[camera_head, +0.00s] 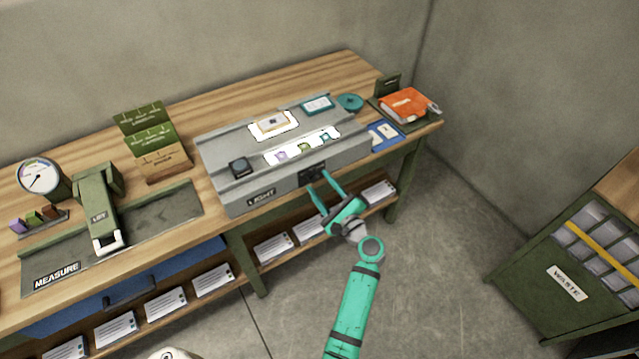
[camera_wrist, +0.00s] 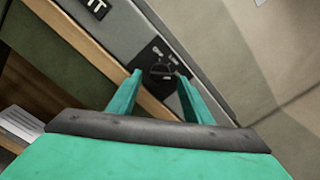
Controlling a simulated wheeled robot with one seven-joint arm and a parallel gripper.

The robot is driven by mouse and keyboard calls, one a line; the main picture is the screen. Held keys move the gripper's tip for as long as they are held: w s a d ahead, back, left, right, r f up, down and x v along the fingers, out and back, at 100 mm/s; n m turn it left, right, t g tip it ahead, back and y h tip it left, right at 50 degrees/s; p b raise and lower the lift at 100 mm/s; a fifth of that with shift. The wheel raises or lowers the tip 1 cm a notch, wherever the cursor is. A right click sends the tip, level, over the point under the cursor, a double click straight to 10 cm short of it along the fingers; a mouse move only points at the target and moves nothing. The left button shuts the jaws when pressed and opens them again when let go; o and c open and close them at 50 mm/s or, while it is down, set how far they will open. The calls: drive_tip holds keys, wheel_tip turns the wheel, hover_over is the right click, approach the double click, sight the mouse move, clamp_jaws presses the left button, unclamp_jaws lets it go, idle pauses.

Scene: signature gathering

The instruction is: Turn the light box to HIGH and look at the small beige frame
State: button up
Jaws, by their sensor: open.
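The grey light box (camera_head: 222,163) stands on the wooden bench, with a LIGHT label on its front. A black panel with a round knob (camera_head: 312,172) is on its front face; the knob also shows in the wrist view (camera_wrist: 160,71). The knob's setting is too small to read. A small beige frame (camera_head: 272,123) lies on a lit window on the box's upper part. My gripper (camera_head: 325,187) is open in front of the panel. In the wrist view its fingertips (camera_wrist: 160,75) are on either side of the knob, and contact cannot be told.
Small coloured pieces (camera_head: 304,147) lie on a lower lit strip. A black block (camera_head: 240,166) and teal frame (camera_head: 317,104) are also on the box. An orange book (camera_head: 408,104) lies at the right. The MEASURE station (camera_head: 150,222) is at the left; a WASTE cabinet (camera_head: 565,283) stands at the right.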

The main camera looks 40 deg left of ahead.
drive_tip(key=v, duration=0.9)
drive_tip(key=shift+s+d, duration=0.2)
drive_tip(key=shift+d, duration=0.05)
drive_tip(key=s+d+f+t+h, duration=0.4)
drive_tip(key=s+d+f+h, duration=0.4)
drive_tip(key=f, duration=0.4)
drive_tip(key=s+d+f+n+t+h, duration=0.1)
drive_tip(key=s+d+f+n+h, duration=0.2)
drive_tip(key=s+d, duration=0.65)
drive_tip(key=s+d+r+n+t+h, duration=0.1)
drive_tip(key=s+d+r+n, duration=0.3)
drive_tip(key=s+r, duration=0.4)
drive_tip(key=s+d+r+n+t+h, duration=0.2)
drive_tip(key=s+d+r+n+h, duration=0.2)
drive_tip(key=s+r+n, duration=0.3)
wheel_tip(320, 180, up, 3)
drive_tip(key=shift+s+d+f+n+h, duration=0.1)
drive_tip(key=shift+s+d+n+h, duration=0.25)
drive_tip(key=shift+d, duration=0.35)
